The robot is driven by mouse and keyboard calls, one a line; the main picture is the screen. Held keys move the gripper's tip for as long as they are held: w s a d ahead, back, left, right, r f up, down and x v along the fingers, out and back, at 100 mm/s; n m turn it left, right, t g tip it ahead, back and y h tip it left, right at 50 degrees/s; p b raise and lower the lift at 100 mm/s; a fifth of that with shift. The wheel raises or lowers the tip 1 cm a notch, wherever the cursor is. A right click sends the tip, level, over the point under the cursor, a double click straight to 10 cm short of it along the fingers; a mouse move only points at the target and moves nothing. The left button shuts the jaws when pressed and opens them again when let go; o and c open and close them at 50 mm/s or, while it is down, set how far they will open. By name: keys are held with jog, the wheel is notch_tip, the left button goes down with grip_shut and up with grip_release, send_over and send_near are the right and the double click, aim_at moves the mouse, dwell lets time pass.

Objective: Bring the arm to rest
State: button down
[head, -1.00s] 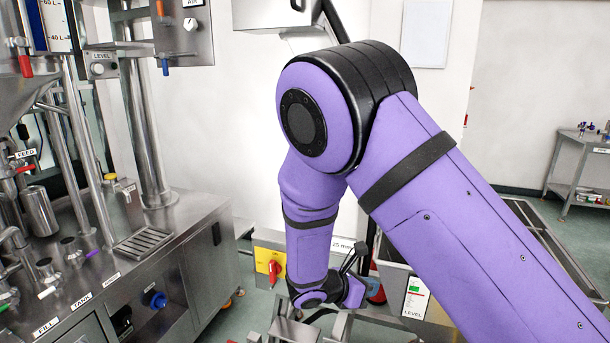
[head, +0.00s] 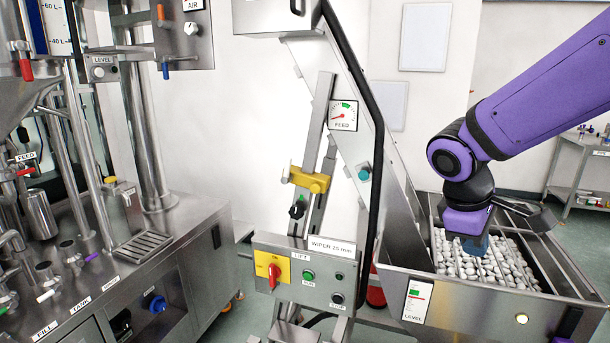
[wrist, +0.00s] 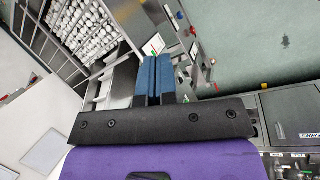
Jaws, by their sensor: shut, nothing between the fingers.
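My purple arm comes in from the right in the head view and bends down over the hopper. My gripper (head: 474,247) points down, its blue fingers in front of the white caps (head: 490,268) behind bars in the hopper; the gap to the bars cannot be told. In the wrist view the blue fingers of my gripper (wrist: 155,62) lie side by side, shut and empty. The caps (wrist: 88,30) show at the upper left there.
The steel hopper (head: 470,308) stands at the right, joined to the sloping elevator (head: 350,120). A control box (head: 305,270) with a red switch stands in front. The filling machine (head: 150,260) is at the left. Open floor lies between it and the elevator.

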jog(key=s+d+r+m+t+y, duration=0.1)
jog(key=s+r+m+t+y, duration=0.1)
jog(key=s+r+m, duration=0.2)
jog(key=s+r+m+t+y, duration=0.2)
jog(key=s+r+m, duration=0.3)
jog(key=s, duration=0.5)
jog(key=shift+s+d+t, duration=0.2)
jog(key=shift+d+t, duration=0.1)
jog(key=shift+d, duration=0.05)
dwell(1.2)
